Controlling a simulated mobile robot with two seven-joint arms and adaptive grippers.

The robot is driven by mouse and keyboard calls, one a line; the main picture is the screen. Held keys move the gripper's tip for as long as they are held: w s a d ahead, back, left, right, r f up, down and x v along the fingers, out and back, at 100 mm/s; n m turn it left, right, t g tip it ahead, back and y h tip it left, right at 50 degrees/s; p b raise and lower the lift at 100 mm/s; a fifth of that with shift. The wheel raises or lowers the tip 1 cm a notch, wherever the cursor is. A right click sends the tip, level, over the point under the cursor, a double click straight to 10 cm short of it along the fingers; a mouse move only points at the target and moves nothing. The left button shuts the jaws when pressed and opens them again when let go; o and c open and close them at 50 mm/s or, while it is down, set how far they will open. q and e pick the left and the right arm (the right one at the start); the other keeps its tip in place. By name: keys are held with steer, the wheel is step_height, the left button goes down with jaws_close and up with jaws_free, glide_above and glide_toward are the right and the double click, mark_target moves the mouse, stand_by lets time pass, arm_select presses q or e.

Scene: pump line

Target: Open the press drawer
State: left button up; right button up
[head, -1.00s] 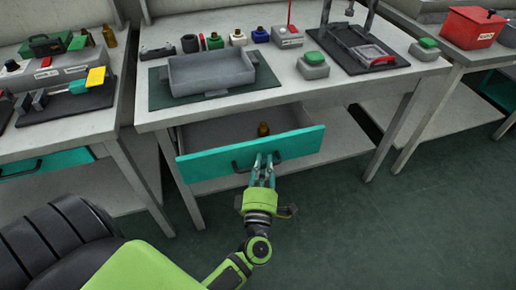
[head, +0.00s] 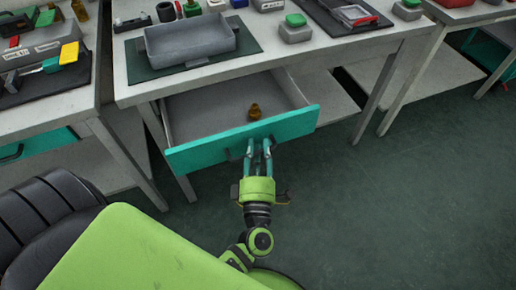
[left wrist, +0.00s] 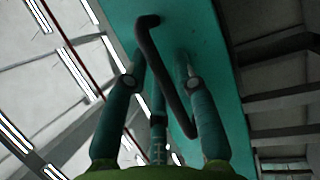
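The press drawer (head: 215,152) has a teal front and grey inside. My left gripper (head: 259,145) is at the middle of the drawer front. The handle is partly hidden by the fingers in the head view. My right gripper is not in view.
A grey tray (head: 190,45) lies on a dark green mat on the table above the drawer. A green-topped button box (head: 295,28) and a dark fixture plate are to its right. Another bench stands at left. The floor (head: 400,200) at right is clear.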

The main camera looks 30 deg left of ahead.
arm_select(q)
steer(key=shift+s+d, duration=0.1)
steer(key=shift+s, duration=0.05)
steer(key=v, duration=1.1)
steer(key=shift+s+d, duration=0.15)
steer(key=shift+s, duration=0.15)
steer(key=shift+f, duration=0.1)
